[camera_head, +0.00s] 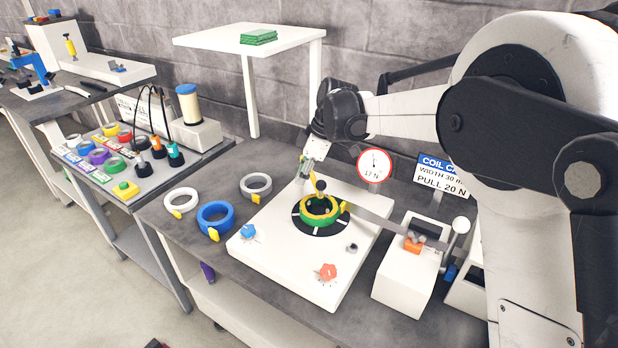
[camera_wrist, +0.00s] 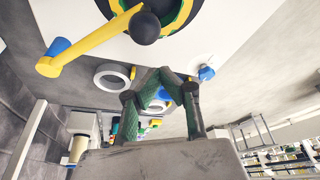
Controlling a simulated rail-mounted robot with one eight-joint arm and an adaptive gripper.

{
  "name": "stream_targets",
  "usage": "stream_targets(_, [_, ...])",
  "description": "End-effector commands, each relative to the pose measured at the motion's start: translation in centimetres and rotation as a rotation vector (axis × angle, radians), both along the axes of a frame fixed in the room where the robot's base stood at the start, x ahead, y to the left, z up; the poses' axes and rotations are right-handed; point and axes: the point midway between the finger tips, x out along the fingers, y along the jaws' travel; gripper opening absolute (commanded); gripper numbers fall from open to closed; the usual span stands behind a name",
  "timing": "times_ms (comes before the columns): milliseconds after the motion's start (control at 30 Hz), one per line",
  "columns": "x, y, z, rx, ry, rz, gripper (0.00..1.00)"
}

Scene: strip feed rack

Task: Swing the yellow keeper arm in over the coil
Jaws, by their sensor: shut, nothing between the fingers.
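The coil (camera_head: 319,212), green and yellow, lies on a black disc on the white plate (camera_head: 285,265). In the wrist view, part of the coil (camera_wrist: 182,14) shows at the top edge. The yellow keeper arm (camera_wrist: 92,42) runs from a rounded end at the left to a black ball knob (camera_wrist: 145,27), which overlaps the coil's rim in this view. In the head view, the knob (camera_head: 320,185) stands by the coil's far edge. My gripper (camera_head: 304,170) is just behind it. In the wrist view, my gripper (camera_wrist: 163,74) is shut and empty, apart from the knob.
A blue roll (camera_head: 215,218) and two pale rings lie left of the plate. An orange knob (camera_head: 326,271) and a blue knob (camera_head: 248,232) sit on it. A strip runs right from the coil to a white block (camera_head: 405,277). A dial (camera_head: 374,165) and sign stand behind.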

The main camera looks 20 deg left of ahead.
Motion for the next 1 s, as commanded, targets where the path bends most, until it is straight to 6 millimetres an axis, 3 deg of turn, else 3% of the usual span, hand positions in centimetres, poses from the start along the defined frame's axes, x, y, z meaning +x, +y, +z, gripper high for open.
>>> stream_targets(33, [-0.4, 0.5, 0.3, 0.0, 0.0, 0.001, 0.0])
stream_targets(300, [0.7, -1.6, 5.8, 0.001, 0.0, -0.002, 0.0])
stream_targets(500, [1.1, -2.4, 8.5, 0.001, 0.0, -0.001, 0.0])
stream_targets(1000, [1.3, -2.7, 9.5, 0.001, 0.0, -0.001, 0.0])
